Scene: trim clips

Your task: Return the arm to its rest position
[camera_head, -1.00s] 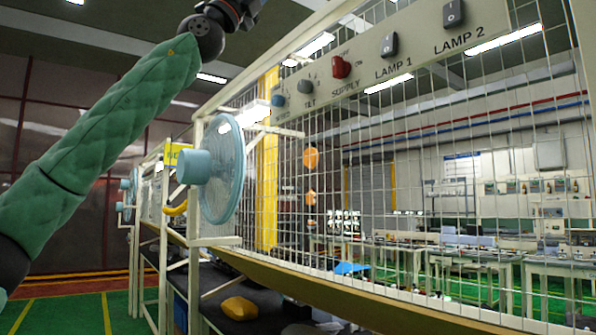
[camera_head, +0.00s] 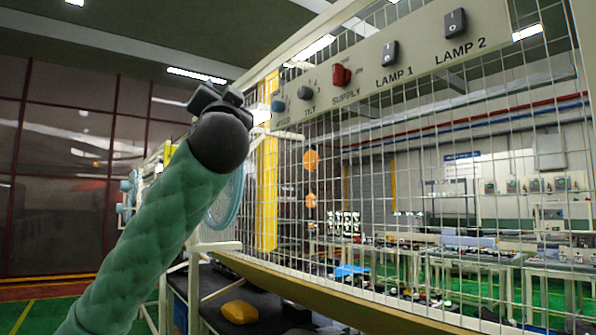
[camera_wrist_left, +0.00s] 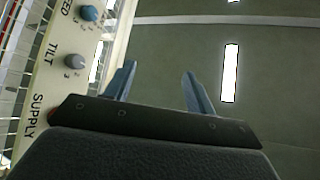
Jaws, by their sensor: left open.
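My left arm, in a green quilted sleeve, comes in from the lower left in the head view and ends in a dark wrist. Its gripper fingers are not clear there. In the left wrist view the left gripper (camera_wrist_left: 160,85) is open, with two blue fingers apart and nothing between them. Behind the fingers is the dark ceiling with a bright lamp (camera_wrist_left: 230,72). The control panel (camera_head: 430,42) is to the right of the wrist, and in the wrist view it runs along the left (camera_wrist_left: 98,60). My right gripper does not show.
A wire mesh (camera_head: 400,170) stands behind and below the panel. The panel carries a red supply knob (camera_head: 341,75), a tilt knob (camera_head: 304,93) and two lamp switches. A blue fan (camera_head: 228,200) is partly hidden behind my arm. A yellow object (camera_head: 239,312) lies on a lower dark shelf.

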